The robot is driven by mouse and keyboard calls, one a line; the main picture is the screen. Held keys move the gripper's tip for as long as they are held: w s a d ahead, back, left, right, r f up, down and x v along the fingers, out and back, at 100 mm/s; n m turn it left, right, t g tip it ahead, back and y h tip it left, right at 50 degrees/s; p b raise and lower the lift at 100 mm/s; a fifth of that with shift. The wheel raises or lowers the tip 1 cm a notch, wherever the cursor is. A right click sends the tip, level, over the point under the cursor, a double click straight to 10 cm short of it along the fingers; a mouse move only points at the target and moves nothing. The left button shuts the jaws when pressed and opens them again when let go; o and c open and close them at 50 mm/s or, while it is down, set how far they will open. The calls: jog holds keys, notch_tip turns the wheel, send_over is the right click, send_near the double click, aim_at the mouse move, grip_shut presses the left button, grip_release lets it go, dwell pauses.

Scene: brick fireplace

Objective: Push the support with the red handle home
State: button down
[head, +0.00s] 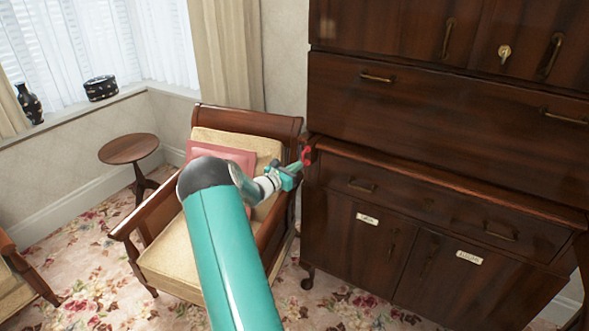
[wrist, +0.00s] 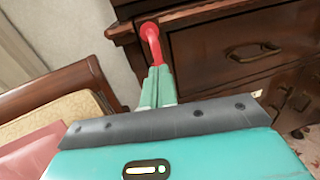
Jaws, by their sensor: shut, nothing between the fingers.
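The red handle (head: 306,155) is at the upper left front corner of the dark wooden cabinet's lower part, just below the ledge. In the wrist view the red handle (wrist: 151,38) is a curved red piece on the cabinet's left front edge. The wooden support behind it is mostly hidden, and I cannot tell how far it stands out. My gripper (head: 299,167) is shut and empty, pointing at the handle. In the wrist view the tips of my gripper (wrist: 160,70) are right at the handle's lower end; I cannot tell whether they touch.
The cabinet has a drawer (head: 375,187) with brass pulls and labelled doors (head: 440,265) below. A wooden armchair with a cream seat (head: 185,255) and a pink cushion (head: 228,157) stands beside the cabinet, under my arm. A small round table (head: 128,149) stands farther left.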

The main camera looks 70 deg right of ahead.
aim_at(307, 157)
jog(key=x, duration=0.4)
jog(key=shift+w+d, duration=0.1)
jog(key=shift+w, duration=0.25)
jog(key=shift+s+d+r, duration=0.1)
jog(key=shift+d, duration=0.15)
jog(key=shift+s, duration=0.1)
jog(key=shift+w+a, duration=0.3)
jog(key=v, duration=1.3)
jog(key=shift+w+a, duration=0.3)
